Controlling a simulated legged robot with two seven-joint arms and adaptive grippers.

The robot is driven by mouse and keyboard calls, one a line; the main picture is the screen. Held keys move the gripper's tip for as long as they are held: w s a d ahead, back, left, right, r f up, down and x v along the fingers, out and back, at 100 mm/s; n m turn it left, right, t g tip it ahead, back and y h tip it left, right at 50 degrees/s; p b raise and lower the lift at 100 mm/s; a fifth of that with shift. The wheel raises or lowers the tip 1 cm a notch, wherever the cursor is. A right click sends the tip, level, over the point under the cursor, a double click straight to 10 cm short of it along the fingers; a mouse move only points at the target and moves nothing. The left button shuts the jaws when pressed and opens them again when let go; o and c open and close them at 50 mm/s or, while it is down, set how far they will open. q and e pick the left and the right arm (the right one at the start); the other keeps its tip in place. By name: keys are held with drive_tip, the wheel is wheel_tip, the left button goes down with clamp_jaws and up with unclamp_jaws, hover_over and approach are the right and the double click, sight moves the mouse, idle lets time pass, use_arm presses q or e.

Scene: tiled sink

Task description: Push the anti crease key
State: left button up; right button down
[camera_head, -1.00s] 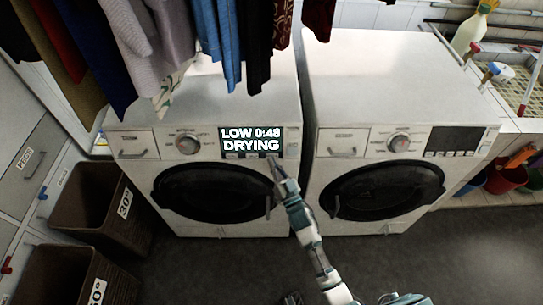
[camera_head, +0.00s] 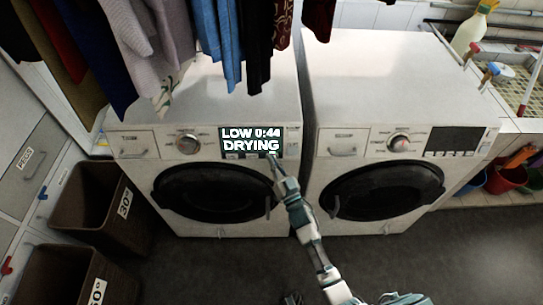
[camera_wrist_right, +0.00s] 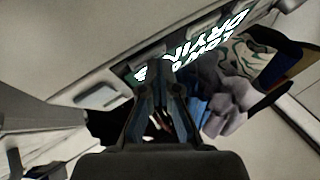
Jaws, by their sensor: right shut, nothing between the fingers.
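The left white machine (camera_head: 205,70) has a lit display (camera_head: 250,140) reading LOW 0:44 DRYING. A row of small keys (camera_head: 232,156) lies just below the display; their labels are too small to read. My right gripper (camera_head: 272,157) is shut and empty, with its tip at the lower right of the display, over the right end of the key row. It hides what lies behind the tip, and I cannot tell whether it touches. In the right wrist view, the shut fingers (camera_wrist_right: 158,72) point at the panel beside the display lettering (camera_wrist_right: 235,32).
A second white machine (camera_head: 400,75) with a dark display stands at the right. Clothes (camera_head: 165,35) hang over the left machine's top. Brown bins (camera_head: 88,205) stand at the left.

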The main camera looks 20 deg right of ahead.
drive_tip(key=shift+s+a+r+p, duration=0.1)
drive_tip(key=shift+s+r+p, duration=0.15)
drive_tip(key=shift+s, duration=0.2)
drive_tip(key=s+a+r+p, duration=0.1)
drive_tip(key=s+r+p, duration=0.1)
drive_tip(key=s, duration=0.3)
drive_tip(key=shift+s+a+p, duration=0.25)
drive_tip(key=shift+a+p, duration=0.05)
drive_tip(key=shift+p, duration=0.6)
drive_tip(key=shift+f, duration=0.1)
